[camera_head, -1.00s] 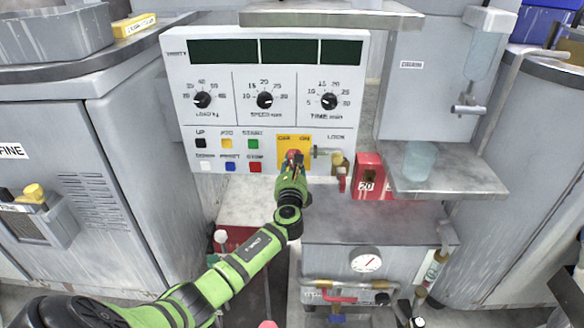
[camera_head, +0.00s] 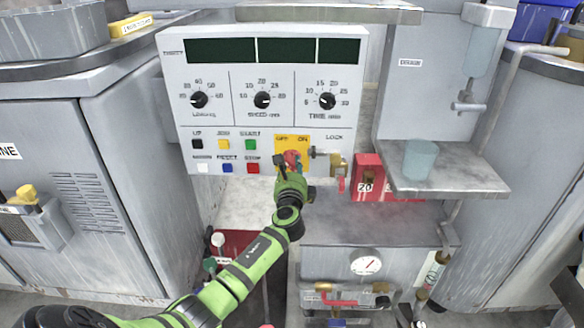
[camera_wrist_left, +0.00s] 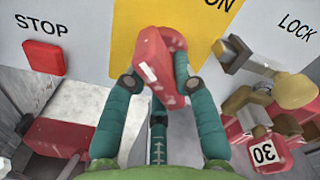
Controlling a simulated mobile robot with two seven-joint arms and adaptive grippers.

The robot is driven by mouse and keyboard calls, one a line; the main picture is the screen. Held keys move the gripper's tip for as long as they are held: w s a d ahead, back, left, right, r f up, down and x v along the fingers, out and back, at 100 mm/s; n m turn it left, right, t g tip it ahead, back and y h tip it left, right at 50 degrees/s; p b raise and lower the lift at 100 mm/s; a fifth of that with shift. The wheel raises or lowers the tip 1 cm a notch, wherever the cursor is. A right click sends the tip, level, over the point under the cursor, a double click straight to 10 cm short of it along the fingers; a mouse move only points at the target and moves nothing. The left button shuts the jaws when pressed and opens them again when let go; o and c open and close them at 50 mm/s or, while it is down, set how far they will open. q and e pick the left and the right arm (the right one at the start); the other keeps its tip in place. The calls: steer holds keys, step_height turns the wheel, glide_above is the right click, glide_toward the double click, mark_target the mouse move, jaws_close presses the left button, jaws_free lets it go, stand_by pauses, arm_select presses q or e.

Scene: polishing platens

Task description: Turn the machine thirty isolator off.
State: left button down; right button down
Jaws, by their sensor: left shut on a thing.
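The isolator is a red handle (camera_head: 291,158) on a yellow plate (camera_head: 282,142) marked OFF and ON, low on the grey control panel. My left gripper (camera_head: 290,170) reaches it from below and front and covers much of it. In the left wrist view the red handle (camera_wrist_left: 165,65) stands between the two green fingertips (camera_wrist_left: 160,83), which are shut on it. It looks near upright and slightly tilted there; I cannot tell which mark it points to. A red tag marked 30 (camera_wrist_left: 264,152) hangs right of the handle. My right gripper is not in view.
A brass lock fitting (camera_head: 338,162) sticks out right of the plate, close to my gripper. A red STOP button (camera_wrist_left: 43,58) is to its left. A red box marked 20 (camera_head: 367,186) stands by the grey shelf (camera_head: 455,180). A gauge (camera_head: 366,263) and pipework are below.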

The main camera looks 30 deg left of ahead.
arm_select(q)
steer(key=c, duration=1)
jaws_free()
steer(key=shift+s, duration=0.1)
steer(key=v, duration=1.2)
